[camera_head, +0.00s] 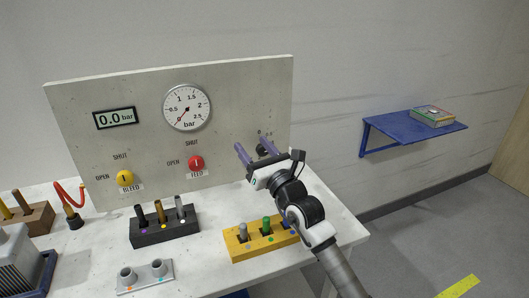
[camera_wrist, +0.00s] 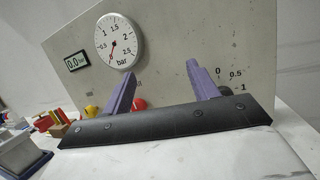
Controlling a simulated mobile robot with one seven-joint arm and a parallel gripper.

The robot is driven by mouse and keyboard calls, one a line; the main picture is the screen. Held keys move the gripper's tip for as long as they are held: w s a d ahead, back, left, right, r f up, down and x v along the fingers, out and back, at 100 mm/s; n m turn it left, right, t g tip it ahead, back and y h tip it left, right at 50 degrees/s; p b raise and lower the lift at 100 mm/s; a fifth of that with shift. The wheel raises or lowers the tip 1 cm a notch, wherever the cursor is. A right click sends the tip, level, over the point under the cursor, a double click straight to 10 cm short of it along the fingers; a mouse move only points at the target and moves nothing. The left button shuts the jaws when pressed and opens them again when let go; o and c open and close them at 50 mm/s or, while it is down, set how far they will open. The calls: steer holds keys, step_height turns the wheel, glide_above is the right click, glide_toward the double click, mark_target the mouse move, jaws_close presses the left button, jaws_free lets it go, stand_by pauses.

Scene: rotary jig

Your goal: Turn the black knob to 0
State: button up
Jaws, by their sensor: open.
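The black knob (camera_head: 262,150) is on the right part of the upright panel (camera_head: 230,90), partly hidden by my gripper in the head view. Small scale marks show above it. Where the knob points cannot be told.
The panel also bears a gauge (camera_head: 187,108) with its needle near 0, a display (camera_head: 115,118) reading 0.0 bar, a yellow BLEED knob (camera_head: 125,178) and a red FEED knob (camera_head: 196,163). A black block (camera_head: 165,228) and a yellow block (camera_head: 240,248) with pegs stand on the table below.

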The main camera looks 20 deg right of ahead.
mark_target(264, 151)
steer(key=s+d+f+g+h, duration=0.2)
steer(key=d+f+g+h, duration=0.15)
steer(key=d+f, duration=0.55)
steer(key=shift+n+t+h, duration=0.25)
steer(key=shift+n+t, duration=0.1)
steer(key=shift+n, duration=0.05)
steer(key=w+p, duration=0.1)
steer(key=w, duration=0.3)
steer(key=w+a+p, duration=0.1)
steer(key=w+p, duration=0.1)
steer(key=w, duration=0.2)
steer(key=w+a+p, duration=0.1)
steer(key=w+p, duration=0.1)
steer(key=w, duration=0.2)
steer(key=shift+w+f, duration=0.15)
steer(key=shift+w, duration=0.05)
steer(key=shift+w+f, duration=0.1)
steer(key=shift+w, duration=0.7)
steer(key=c, duration=1)
